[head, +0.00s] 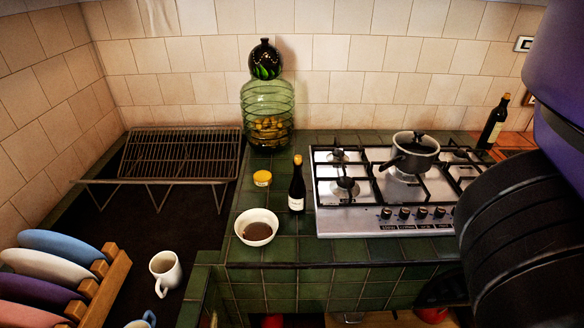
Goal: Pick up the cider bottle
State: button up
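A dark bottle with an orange-tan cap and a pale label (297,188) stands upright on the green tiles, left of the stove. A second, similar dark bottle (493,124) stands upright at the back right, beyond the stove's right rear corner. The labels are too small to read, so I cannot tell which one is the cider bottle. My gripper is not in view; only purple and black parts, which look like my arm, fill the right edge.
A big green glass jar (267,100) stands behind. The stove (350,217) bears a lidded pot (415,150). A wire rack (180,152), mug (166,268) and plate rack (108,287) stand left.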

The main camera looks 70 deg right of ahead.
aim_at(297, 188)
jog(key=z, duration=1.35)
